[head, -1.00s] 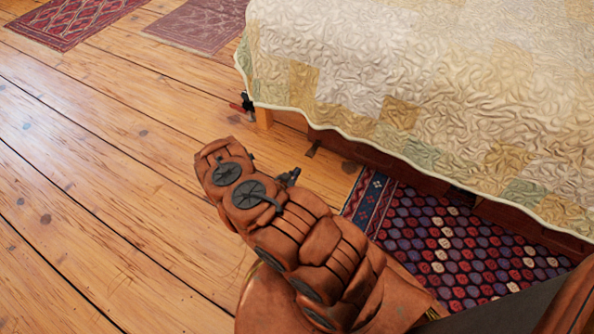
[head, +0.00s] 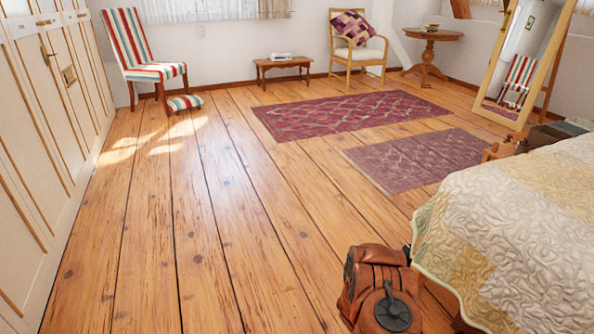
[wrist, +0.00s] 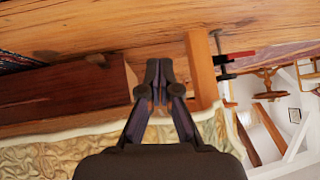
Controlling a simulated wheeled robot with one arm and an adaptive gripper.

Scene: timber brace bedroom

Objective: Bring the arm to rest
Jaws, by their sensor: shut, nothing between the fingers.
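My gripper (wrist: 159,70) shows in the wrist view with its two dark fingers together and nothing between them. It is in front of the wooden bed frame, close to a bed leg (wrist: 201,70); I cannot tell how far apart they are. In the head view only a brown, padded part of my arm shows at the bottom, beside the bed corner. The gripper is hidden there. The quilt (head: 520,220) on the bed (wrist: 60,95) hangs over its edge.
A red-and-black clamp-like thing (wrist: 232,60) is by the bed leg. Two rugs (head: 350,108) (head: 420,158) lie on the floor. A striped chair (head: 145,55), bench (head: 283,68), armchair (head: 356,52), round table (head: 428,45) and mirror (head: 520,60) stand farther back. Open floor lies left of the bed.

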